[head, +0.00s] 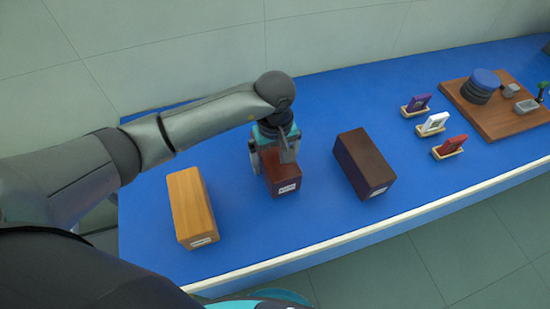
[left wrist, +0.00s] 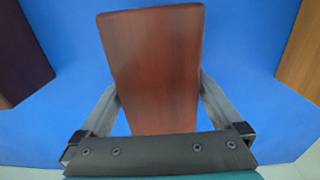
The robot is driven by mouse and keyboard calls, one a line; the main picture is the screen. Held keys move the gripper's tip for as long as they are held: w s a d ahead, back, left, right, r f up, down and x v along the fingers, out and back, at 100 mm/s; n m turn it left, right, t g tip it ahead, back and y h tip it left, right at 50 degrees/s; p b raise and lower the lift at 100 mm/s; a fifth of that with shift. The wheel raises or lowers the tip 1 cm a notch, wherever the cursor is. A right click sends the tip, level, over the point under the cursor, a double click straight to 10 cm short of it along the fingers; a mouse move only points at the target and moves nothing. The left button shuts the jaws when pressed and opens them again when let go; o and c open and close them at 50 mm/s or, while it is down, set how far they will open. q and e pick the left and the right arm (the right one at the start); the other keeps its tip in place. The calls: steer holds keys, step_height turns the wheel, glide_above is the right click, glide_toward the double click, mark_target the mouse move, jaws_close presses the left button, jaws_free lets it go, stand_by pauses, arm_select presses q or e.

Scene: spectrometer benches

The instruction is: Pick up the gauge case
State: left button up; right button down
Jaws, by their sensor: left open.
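Three long boxes with small white labels lie on the blue bench; the labels are too small to read, so I cannot tell which one is the gauge case. The reddish-brown box (head: 284,180) is in the middle, and its top fills the centre of the left wrist view (left wrist: 155,65). My left gripper (head: 272,172) is over it, open, with one finger on each side; I cannot tell whether they touch it. The gripper and wrist hide part of this box in the head view. My right gripper is not in view.
A light wooden box (head: 190,205) stands to the left and a dark brown box (head: 364,165) to the right, both apart from the middle box. Three small cards in holders (head: 433,125) and a wooden board (head: 505,122) with parts are farther right.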

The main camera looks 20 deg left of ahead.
arm_select(q)
steer(key=shift+f, duration=0.2)
steer(key=shift+w, duration=0.1)
steer(key=c, duration=1.5)
